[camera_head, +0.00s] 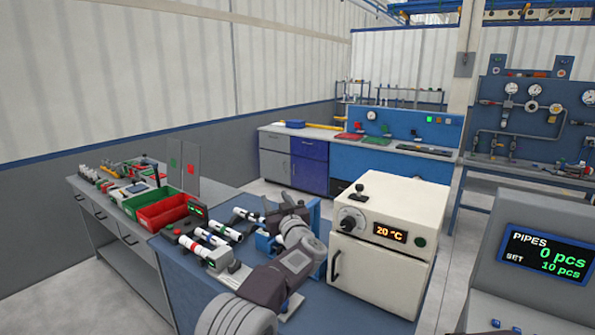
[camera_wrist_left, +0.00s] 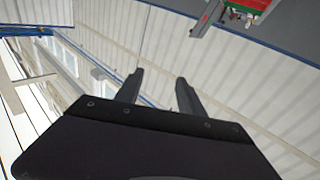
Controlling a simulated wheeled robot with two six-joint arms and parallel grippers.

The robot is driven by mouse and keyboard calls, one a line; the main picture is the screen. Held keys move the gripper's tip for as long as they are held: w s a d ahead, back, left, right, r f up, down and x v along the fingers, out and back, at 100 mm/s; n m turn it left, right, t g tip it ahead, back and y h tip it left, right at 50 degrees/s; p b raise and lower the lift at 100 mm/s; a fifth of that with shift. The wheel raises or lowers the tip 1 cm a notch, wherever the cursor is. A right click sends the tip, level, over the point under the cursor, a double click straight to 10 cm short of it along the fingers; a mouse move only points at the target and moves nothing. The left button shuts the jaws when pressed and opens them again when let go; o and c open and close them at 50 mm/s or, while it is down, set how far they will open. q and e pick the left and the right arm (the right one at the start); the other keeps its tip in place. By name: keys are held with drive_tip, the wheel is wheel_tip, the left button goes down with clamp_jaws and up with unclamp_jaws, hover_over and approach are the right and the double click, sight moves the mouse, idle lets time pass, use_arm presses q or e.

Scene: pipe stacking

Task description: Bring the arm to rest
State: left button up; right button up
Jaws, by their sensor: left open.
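My left arm reaches in from the bottom of the head view over the blue bench top (camera_head: 190,295). My left gripper (camera_head: 278,203) is at its far end, dark and small, between the pipe rack and the white oven. In the left wrist view the two dark fingers (camera_wrist_left: 159,92) stand apart with nothing between them; wall and windows show behind. Several white banded pipes (camera_head: 190,245) lie in a row left of the gripper, apart from it. My right gripper is not in view.
The white oven (camera_head: 385,275), reading 20 °C, stands right of my arm. Red (camera_head: 162,213) and green (camera_head: 138,198) bins stand at the left. A counter screen (camera_head: 548,253) reads 0 pcs, set 10 pcs. The front left of the blue bench top is bare.

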use_arm(q)
drive_tip(key=s+a+r+m+p, duration=0.1)
drive_tip(key=s+a+r, duration=0.1)
drive_tip(key=a+r, duration=0.5)
drive_tip(key=s+a+f+m+h+p, duration=0.2)
drive_tip(key=s+a+m+h, duration=0.1)
drive_tip(key=s+a+h, duration=0.15)
drive_tip(key=s+f+g+h, duration=0.1)
drive_tip(key=s+f+g, duration=0.4)
drive_tip(key=s+f, duration=0.4)
drive_tip(key=s+f+g+h, duration=0.1)
drive_tip(key=s+f+g, duration=0.5)
drive_tip(key=s+f, duration=0.4)
drive_tip(key=s+f+g+h, duration=0.1)
drive_tip(key=s+f+g, duration=0.4)
drive_tip(key=s+f, duration=0.5)
drive_tip(key=s, duration=0.9)
drive_tip(key=shift+s+f+m, duration=0.15)
drive_tip(key=shift+s+m, duration=0.05)
drive_tip(key=shift+m, duration=0.2)
